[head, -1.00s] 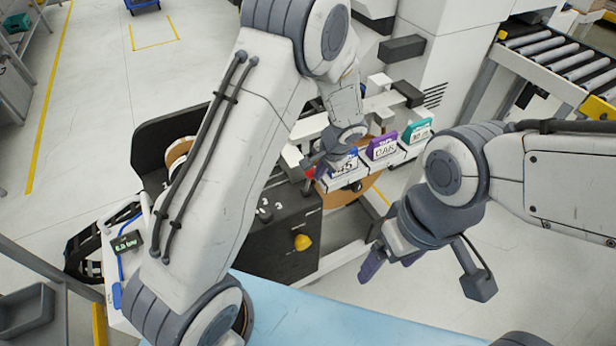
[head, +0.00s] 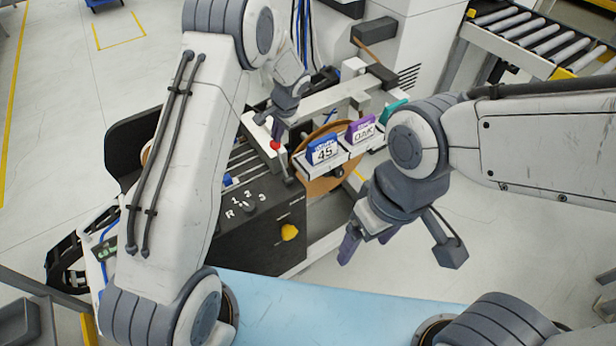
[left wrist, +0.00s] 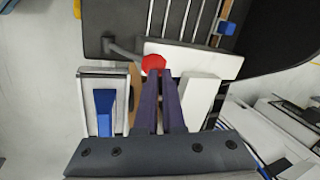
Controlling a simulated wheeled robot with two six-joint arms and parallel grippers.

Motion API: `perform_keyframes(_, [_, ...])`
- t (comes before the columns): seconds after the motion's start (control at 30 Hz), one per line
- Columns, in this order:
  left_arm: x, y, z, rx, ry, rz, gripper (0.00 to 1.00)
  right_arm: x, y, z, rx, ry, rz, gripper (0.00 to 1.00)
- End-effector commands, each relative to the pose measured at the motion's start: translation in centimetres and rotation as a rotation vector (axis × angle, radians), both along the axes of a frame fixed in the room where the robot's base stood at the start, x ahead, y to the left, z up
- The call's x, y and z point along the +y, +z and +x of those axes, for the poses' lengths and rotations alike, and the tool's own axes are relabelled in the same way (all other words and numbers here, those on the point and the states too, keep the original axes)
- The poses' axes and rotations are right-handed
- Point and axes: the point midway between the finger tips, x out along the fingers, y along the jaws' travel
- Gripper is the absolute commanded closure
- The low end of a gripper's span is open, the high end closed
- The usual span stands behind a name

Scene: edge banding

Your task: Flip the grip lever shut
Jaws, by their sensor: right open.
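The grip lever is a grey rod with a red knob (head: 275,145), on the dark machine in the head view. In the left wrist view the red knob (left wrist: 153,63) sits at the end of a short grey rod (left wrist: 125,50). My left gripper (head: 279,132) is just above the knob. Its purple fingers (left wrist: 161,76) are close together, with the tips right at the knob's edge; I cannot tell whether they touch it. The knob is not between them. My right gripper (head: 367,243) is open and empty, in front of the machine at the right.
Blue "45" (head: 322,150), purple (head: 361,130) and teal (head: 396,111) cards stand in white holders right of the lever. A light blue surface (head: 330,300) lies in front. A roller conveyor (head: 525,40) is at the back right.

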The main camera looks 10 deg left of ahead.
Motion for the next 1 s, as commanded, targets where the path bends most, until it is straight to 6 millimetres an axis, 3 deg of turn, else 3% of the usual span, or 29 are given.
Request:
perform_keyframes(0.73, [0.7,-0.6,0.7,-0.005,-0.001,-0.001,1.0,0.0,-0.3,0.0,0.0,0.0,0.0,0.18])
perform_keyframes(0.87, [0.1,0.4,0.4,-0.006,-0.002,0.0,1.0,0.0,0.3,0.0,0.0,0.0,0.0,0.18])
perform_keyframes(1.0, [-1.6,2.9,-0.2,-0.007,-0.005,0.001,1.0,0.0,1.4,0.0,0.0,-0.001,0.0,0.18])
